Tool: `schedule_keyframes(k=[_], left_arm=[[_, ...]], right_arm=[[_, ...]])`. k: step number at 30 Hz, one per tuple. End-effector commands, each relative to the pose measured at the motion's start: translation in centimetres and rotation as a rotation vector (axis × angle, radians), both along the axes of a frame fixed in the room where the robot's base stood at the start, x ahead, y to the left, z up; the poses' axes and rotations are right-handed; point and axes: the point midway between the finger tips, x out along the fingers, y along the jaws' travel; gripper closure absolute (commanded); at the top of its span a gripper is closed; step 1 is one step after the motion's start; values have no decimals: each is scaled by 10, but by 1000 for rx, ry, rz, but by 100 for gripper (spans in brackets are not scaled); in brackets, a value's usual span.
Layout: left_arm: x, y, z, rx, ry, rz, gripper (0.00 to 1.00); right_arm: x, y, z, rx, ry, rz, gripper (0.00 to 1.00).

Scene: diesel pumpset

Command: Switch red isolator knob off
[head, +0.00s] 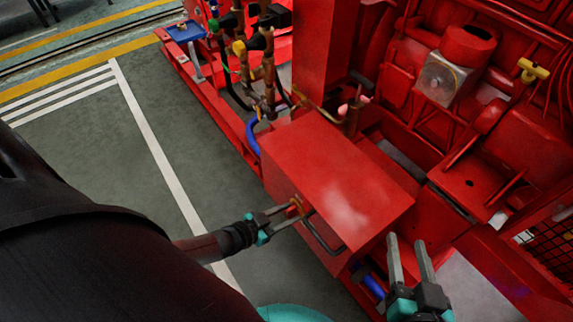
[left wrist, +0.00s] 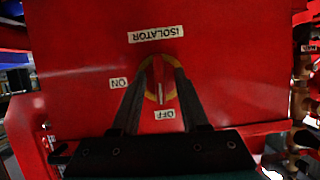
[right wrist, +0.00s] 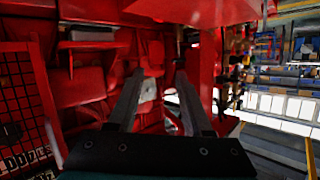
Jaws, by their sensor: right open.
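The isolator knob sits on a yellow round plate (left wrist: 160,80) on the red box's front face, seen upside down in the left wrist view. A pale pointer bar (left wrist: 161,94) on it points down toward the OFF label (left wrist: 165,114). The ON label (left wrist: 119,83) is to the left. My left gripper (head: 304,207) has its fingers on either side of the knob, with space visible between them; contact is unclear. It also shows in the left wrist view (left wrist: 163,72). My right gripper (head: 406,240) is open and empty, right of the box.
The red box (head: 335,175) stands on the pumpset frame. A bent dark handle (head: 322,238) is on its front face, close to my left fingers. Pipes and valves (head: 262,75) rise behind it. The floor (head: 100,150) to the left is clear.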

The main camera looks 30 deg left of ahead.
Motion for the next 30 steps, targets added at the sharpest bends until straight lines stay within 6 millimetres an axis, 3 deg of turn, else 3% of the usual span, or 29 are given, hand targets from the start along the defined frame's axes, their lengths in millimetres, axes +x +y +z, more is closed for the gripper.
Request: schedule_keyframes(k=[16,30], left_arm=[[-3,1,2,0,0,-1,55],[-31,12,15,1,1,0,55]], right_arm=[[0,-1,2,-6,9,2,50],[-3,-28,-7,-143,238,-15,50]])
